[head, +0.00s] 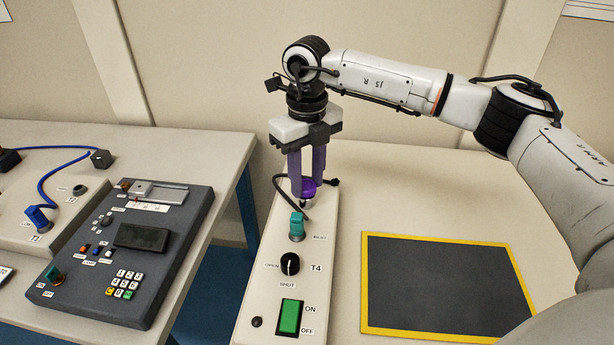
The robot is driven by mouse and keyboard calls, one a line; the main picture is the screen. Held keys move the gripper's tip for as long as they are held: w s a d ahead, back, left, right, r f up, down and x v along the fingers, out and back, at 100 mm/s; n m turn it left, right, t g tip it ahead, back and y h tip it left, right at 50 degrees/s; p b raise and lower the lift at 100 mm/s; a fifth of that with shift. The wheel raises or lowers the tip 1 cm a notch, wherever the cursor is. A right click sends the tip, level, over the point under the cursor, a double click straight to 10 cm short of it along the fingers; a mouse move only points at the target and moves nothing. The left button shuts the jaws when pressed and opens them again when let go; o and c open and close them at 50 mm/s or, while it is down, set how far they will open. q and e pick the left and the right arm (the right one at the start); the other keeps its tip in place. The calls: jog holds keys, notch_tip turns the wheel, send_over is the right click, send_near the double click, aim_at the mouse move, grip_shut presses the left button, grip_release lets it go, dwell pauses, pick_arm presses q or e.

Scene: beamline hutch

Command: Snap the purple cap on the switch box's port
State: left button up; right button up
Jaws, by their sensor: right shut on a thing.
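The switch box (266,268) is a long cream panel on the right table. It carries a green rocker switch (289,317), a black knob (290,264) and a teal plug or key (297,226). My right gripper (307,180) points down over the box's far end, its purplish fingers shut on the purple cap (309,188). The cap shows between and just below the fingertips, close to the panel. The port under it is hidden, so I cannot tell whether the cap touches it. My left gripper is not in view.
A dark mat with a yellow border (446,287) lies right of the box. A black cable (282,187) runs beside the gripper. A dark keypad console (125,255) and blue cable (55,173) are on the left table, across a gap.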

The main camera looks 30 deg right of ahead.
jog(key=shift+f, duration=0.45)
dwell(0.3)
jog(key=o, duration=1.1)
jog(key=shift+r, duration=0.1)
notch_tip(320, 180, up, 10)
jog(key=shift+r+b, duration=0.1)
jog(key=shift+b, duration=0.3)
